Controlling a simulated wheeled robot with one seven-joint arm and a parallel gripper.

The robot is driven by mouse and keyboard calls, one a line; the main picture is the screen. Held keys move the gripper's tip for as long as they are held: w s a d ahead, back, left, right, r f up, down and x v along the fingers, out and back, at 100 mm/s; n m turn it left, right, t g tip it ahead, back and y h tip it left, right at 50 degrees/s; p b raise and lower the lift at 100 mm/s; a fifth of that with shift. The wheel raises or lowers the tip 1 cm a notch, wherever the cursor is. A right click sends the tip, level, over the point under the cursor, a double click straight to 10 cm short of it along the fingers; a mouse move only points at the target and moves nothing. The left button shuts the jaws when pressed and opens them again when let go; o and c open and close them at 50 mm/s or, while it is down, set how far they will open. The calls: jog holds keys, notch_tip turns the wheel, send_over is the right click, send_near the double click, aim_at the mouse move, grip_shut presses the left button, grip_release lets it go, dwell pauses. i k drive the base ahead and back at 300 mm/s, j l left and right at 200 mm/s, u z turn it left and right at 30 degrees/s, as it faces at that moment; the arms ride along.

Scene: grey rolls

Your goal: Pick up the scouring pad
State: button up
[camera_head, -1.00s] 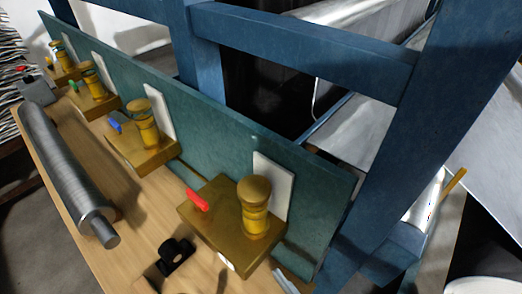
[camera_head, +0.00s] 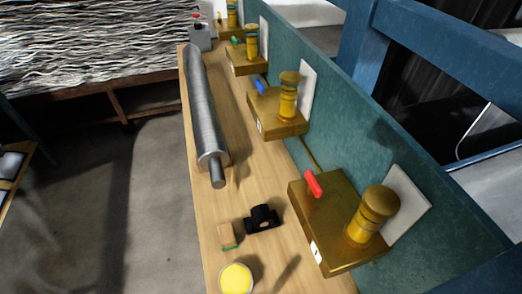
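A small tan block with a green lower edge (camera_head: 227,236), which looks like the scouring pad, lies on the wooden bench (camera_head: 212,205) near the front. It is left of a black camera-like object (camera_head: 262,219) and just behind a round container with a yellow top (camera_head: 236,278). Nothing is touching the pad from above. My gripper is not in view.
A grey metal roller (camera_head: 203,105) lies along the bench's left side. Brass-coloured blocks with knobs (camera_head: 337,222) line the right side against a green panel (camera_head: 400,150). Open floor (camera_head: 140,200) lies left of the bench.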

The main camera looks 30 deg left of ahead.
aim_at(227, 239)
jog(key=j+u, duration=0.15)
jog(key=u, duration=0.9)
